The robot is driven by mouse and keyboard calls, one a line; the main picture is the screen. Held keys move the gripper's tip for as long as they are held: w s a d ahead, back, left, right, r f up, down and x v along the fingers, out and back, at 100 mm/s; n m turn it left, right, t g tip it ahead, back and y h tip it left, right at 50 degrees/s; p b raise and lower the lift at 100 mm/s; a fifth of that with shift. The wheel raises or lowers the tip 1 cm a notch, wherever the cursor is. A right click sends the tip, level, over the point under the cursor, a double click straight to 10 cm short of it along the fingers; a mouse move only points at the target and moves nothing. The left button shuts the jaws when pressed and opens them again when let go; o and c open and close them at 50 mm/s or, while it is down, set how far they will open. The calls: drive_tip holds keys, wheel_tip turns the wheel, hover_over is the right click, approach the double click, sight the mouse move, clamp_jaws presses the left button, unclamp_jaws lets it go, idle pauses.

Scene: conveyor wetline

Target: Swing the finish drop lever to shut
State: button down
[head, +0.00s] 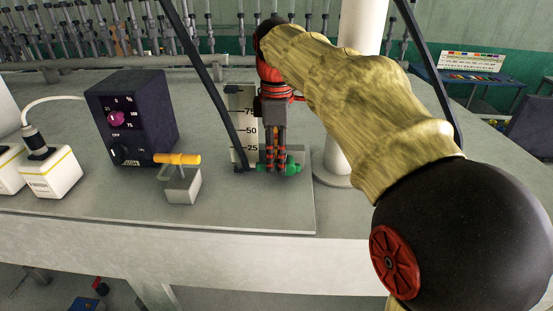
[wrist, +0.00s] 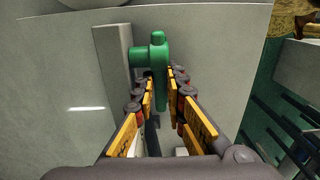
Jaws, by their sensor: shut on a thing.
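A green lever (head: 293,169) sits low in front of the scale board, beside the white post. In the wrist view the green lever (wrist: 158,50) has a round hub with a stub to the left, and its narrow arm runs down between my fingers. My gripper (head: 275,168) points down, with its fingertips at the lever. In the wrist view my gripper (wrist: 160,80) is shut on the green lever's arm, a finger on each side. The fingers hide part of the lever in the head view.
A scale board (head: 240,108) marked 25, 50 and 75 stands behind my gripper. A white post (head: 352,130) rises close on the right. An orange-handled lever (head: 177,158) on a grey block and a dark control box (head: 130,115) stand to the left. The bench front (head: 230,208) is clear.

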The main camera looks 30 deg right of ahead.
drive_tip(key=shift+r, duration=0.1)
drive_tip(key=y+b, duration=0.1)
drive_tip(key=t+y+b, duration=0.1)
drive_tip(key=d+t+y+b, duration=0.1)
drive_tip(key=shift+s+r, duration=0.2)
drive_tip(key=shift+s, duration=0.1)
drive_tip(key=shift+r+t+y+b, duration=0.25)
drive_tip(key=shift+t+y+b, duration=0.05)
drive_tip(key=shift+y, duration=0.1)
drive_tip(key=c, duration=2.1)
unclamp_jaws()
wheel_tip(320, 180, up, 10)
drive_tip(key=shift+f, duration=0.1)
